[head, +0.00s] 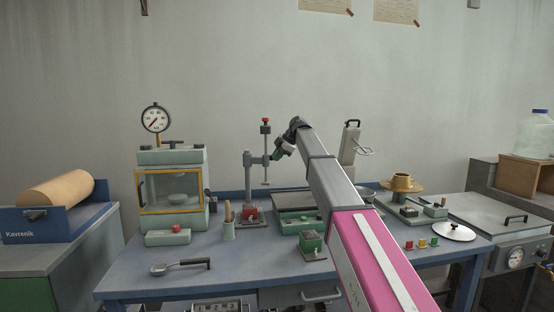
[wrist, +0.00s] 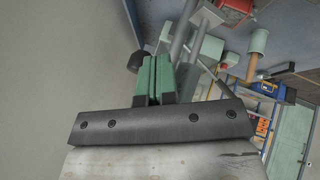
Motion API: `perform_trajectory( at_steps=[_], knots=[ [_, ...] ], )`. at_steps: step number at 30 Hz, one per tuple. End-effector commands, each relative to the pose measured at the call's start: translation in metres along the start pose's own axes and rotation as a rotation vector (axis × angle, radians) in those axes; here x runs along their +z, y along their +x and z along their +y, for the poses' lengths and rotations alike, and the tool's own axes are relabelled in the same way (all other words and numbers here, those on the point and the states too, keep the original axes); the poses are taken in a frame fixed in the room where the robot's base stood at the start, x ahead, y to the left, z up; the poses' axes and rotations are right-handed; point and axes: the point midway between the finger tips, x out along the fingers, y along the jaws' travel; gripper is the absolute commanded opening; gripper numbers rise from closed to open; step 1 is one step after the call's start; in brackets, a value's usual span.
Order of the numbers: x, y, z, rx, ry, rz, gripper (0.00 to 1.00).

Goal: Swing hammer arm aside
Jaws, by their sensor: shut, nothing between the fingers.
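A grey stand (head: 248,185) rises from the blue bench, left of the middle. A sleeve on its post carries a short side arm with an upright rod (head: 265,150) topped by a red knob; this looks like the hammer arm. A red block (head: 250,213) sits at the foot of the stand. My gripper (head: 281,152) is just right of the rod, at the sleeve's height. In the wrist view my gripper's green fingers (wrist: 153,72) are together and empty. A grey post (wrist: 184,30) and a dark round end (wrist: 137,62) show close beyond them; contact cannot be told.
A yellow-framed cabinet (head: 170,190) with a dial gauge stands left. A green tray (head: 300,222) lies to the stand's right. The bench's front left is fairly clear.

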Motion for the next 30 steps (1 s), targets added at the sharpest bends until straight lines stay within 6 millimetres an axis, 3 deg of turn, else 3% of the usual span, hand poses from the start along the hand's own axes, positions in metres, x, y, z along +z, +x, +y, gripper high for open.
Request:
perform_trajectory(
  at_steps=[10,30],
  knots=[
    [0.006,0.007,0.020,0.001,0.003,-0.002,0.00],
    [0.007,0.010,0.027,0.007,0.005,-0.003,0.00]
  ],
)
